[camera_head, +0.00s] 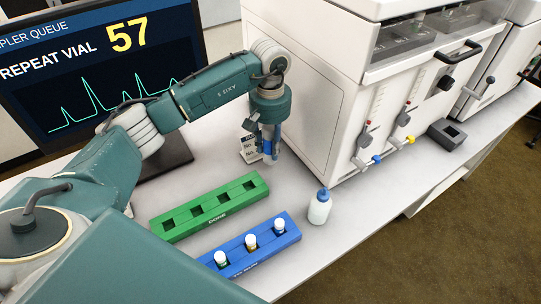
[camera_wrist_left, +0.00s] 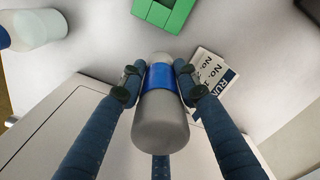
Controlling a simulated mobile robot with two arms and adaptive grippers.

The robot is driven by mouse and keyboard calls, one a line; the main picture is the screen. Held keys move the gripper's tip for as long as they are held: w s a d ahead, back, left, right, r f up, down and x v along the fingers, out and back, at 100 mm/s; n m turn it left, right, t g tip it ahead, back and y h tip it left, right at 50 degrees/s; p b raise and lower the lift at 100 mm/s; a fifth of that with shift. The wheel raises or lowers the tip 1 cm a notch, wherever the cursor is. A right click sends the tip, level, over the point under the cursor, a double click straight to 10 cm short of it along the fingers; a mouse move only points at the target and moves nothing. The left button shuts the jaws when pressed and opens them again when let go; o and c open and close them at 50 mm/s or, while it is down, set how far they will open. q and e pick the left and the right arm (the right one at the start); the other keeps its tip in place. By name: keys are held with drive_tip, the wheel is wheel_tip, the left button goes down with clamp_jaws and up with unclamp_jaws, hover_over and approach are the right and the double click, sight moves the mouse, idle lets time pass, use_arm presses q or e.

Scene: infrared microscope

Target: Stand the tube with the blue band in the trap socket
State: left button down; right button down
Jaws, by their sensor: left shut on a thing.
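The tube with the blue band shows best in the left wrist view (camera_wrist_left: 160,128), a grey cylinder with a blue band around its middle. My left gripper (camera_wrist_left: 158,78) is shut on it, with one finger on each side of the band. In the head view my left gripper (camera_head: 267,150) points down beside the white instrument's left side. The tube is mostly hidden there, with a bit of blue showing between the fingers. A dark grey block (camera_head: 459,136) with a square opening, which looks like the trap socket, sits on the bench at the instrument's front right. My right gripper is out of view.
A green rack (camera_head: 238,190) and a blue rack (camera_head: 267,238) holding white-capped vials lie on the bench. A blue-capped bottle (camera_head: 320,207) stands beside them. A printed card (camera_head: 249,149) lies behind my gripper. The large white instrument (camera_head: 320,95) stands between my gripper and the grey block.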

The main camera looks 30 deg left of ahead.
sight(270, 159)
use_arm(q)
drive_tip(key=shift+f, duration=2.95)
drive_tip(key=c, duration=1.3)
unclamp_jaws()
drive_tip(key=shift+p, duration=0.3)
